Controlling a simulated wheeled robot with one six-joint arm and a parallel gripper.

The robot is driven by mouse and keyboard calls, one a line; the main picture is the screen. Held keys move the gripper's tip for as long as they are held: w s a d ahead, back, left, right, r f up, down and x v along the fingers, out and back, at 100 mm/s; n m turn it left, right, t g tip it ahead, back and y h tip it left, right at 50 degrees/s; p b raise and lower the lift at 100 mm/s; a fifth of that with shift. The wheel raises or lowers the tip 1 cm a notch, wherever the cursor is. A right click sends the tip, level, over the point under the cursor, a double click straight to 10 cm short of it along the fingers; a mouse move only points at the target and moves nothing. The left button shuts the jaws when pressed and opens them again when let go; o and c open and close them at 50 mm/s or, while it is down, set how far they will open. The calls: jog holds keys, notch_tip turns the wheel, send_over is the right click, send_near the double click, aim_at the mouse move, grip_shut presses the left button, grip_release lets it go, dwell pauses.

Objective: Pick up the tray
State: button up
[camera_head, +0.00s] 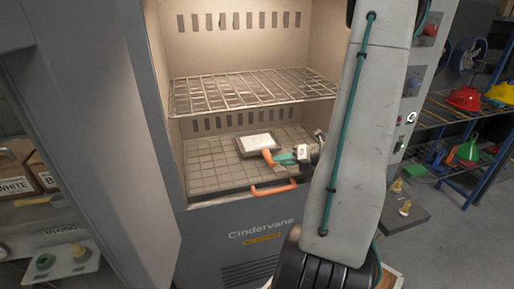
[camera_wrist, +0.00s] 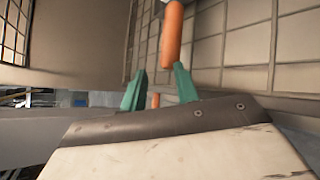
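The tray (camera_head: 258,143), a pale flat rectangle with a darker rim, lies on the lower wire rack inside the open cabinet. A short orange handle (camera_head: 268,158) sticks out from its front right side. My gripper (camera_head: 277,159) has teal fingers and is just right of this handle. In the wrist view, the fingers of my gripper (camera_wrist: 160,70) are apart with a gap between them. The orange handle (camera_wrist: 172,35) shows beyond the tips, its near end close to the right fingertip. I cannot tell whether they touch. The tray is mostly out of the wrist view.
An upper wire rack (camera_head: 250,90) spans the cabinet above the tray. An orange bar handle (camera_head: 272,189) sits at the cabinet's front lower edge. The left side panel (camera_head: 95,120) bounds the opening. Shelves with coloured items (camera_head: 465,98) stand at the right.

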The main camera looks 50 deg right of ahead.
jog(key=d+m+h, duration=0.1)
jog(key=m, duration=0.1)
jog(key=d+m, duration=0.1)
jog(key=m, duration=0.1)
jog(key=shift+w+d+f+t+h, duration=0.2)
jog(key=shift+d+t+h, duration=0.2)
jog(key=shift+w+d+m, duration=0.1)
jog(key=shift+w+m, duration=0.15)
jog(key=shift+m, duration=0.05)
jog(key=x, duration=0.7)
jog(key=shift+w+d+r, duration=0.15)
jog(key=shift+w+d, duration=0.1)
jog(key=shift+w, duration=0.05)
grip_shut()
